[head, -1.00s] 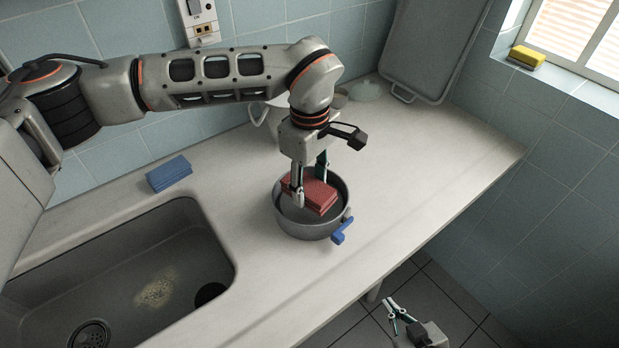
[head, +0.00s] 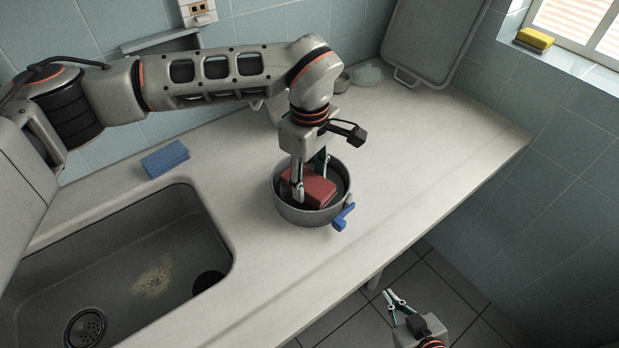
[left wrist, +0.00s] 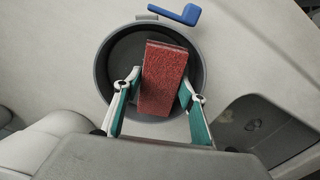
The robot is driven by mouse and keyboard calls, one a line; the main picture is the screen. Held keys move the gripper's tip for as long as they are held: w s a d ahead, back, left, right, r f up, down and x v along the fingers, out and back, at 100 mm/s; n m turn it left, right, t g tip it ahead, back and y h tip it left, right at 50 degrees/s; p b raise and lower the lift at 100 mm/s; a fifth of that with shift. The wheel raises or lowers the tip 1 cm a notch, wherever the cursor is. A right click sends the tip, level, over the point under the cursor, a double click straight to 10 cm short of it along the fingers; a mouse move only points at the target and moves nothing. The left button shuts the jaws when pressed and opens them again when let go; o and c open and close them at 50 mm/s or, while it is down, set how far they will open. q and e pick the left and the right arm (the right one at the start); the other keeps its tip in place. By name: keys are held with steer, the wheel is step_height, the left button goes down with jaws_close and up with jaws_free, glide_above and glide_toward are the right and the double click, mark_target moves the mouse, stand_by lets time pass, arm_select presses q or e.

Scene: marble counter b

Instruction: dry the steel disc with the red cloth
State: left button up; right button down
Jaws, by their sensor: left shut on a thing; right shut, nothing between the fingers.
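A round grey steel pan (head: 281,205) with a blue handle stands on the counter. It also shows in the left wrist view (left wrist: 101,75). I cannot make out a steel disc apart from the pan's round dark floor. My left gripper (head: 312,182) points down into the pan, shut on the red cloth (head: 316,191), a folded block. In the left wrist view the cloth (left wrist: 163,80) sits between the two fingers, within the pan's outline. The cloth's underside is hidden, so contact with the pan floor cannot be told. My right gripper (head: 395,297) is shut and empty, beyond the counter's front edge, above the floor.
A sink (head: 130,262) is set in the counter at left, with a blue folded cloth (head: 165,159) behind it. A grey tray (head: 432,40) leans on the back wall. A yellow sponge (head: 534,39) lies on the window sill. The counter right of the pan is clear.

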mark_target(322, 177)
arm_select(q)
steer(key=shift+f+b, duration=0.4)
steer(key=shift+f, duration=0.55)
steer(key=shift+w+d+r+b, duration=0.1)
steer(key=shift+w+d+b, duration=0.15)
steer(key=shift+w+d, duration=0.4)
steer(key=shift+w+d+b, duration=0.25)
steer(key=shift+w+d, duration=0.2)
steer(key=shift+d, duration=0.3)
